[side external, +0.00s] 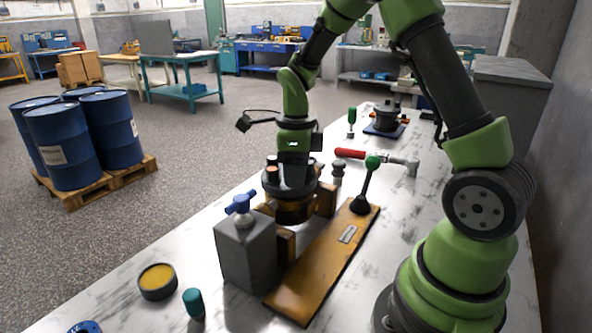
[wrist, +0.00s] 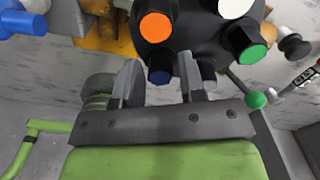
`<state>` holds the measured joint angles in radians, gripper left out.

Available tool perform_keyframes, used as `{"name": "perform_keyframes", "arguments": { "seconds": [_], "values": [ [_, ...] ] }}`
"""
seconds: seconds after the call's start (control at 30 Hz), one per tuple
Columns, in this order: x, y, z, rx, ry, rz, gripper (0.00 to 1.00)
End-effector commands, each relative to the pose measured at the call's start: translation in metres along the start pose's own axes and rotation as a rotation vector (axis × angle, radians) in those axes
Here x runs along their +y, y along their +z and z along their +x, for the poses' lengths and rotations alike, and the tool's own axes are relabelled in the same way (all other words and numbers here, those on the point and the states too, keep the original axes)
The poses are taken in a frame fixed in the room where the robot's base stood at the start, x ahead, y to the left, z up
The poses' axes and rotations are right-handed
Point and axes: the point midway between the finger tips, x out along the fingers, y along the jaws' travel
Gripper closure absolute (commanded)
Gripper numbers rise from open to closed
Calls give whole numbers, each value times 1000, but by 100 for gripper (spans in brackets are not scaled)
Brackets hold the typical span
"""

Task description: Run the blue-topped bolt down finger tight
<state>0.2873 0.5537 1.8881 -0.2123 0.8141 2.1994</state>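The black round motor (side external: 290,185) sits clamped at the fixture, under my gripper. The wrist view shows its black top (wrist: 193,38) with bolts around the rim, topped orange (wrist: 155,27), white (wrist: 233,8) and green (wrist: 251,54). The blue-topped bolt (wrist: 160,77) stands at the rim nearest my gripper. My gripper (wrist: 160,72) is open, with one finger on each side of this bolt and narrow gaps showing. Its fingers are hard to make out in the side view. How deep the bolt is seated cannot be told.
A grey vise block (side external: 247,250) with a blue T-handle (side external: 240,204) stands beside the motor. A green-knobbed lever (side external: 372,163) rises from the wooden base plate (side external: 322,262). A red-handled tool (side external: 350,153) lies behind. A yellow-filled tin (side external: 157,280) and teal-capped item (side external: 194,302) stand in front.

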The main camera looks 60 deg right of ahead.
Motion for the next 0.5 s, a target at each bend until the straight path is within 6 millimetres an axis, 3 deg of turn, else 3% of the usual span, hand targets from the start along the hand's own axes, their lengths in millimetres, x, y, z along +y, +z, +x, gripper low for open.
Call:
{"name": "perform_keyframes", "arguments": {
  "seconds": [0.5],
  "values": [
    [0, 0, -27, -2, -2, -1, 63]
  ]
}}
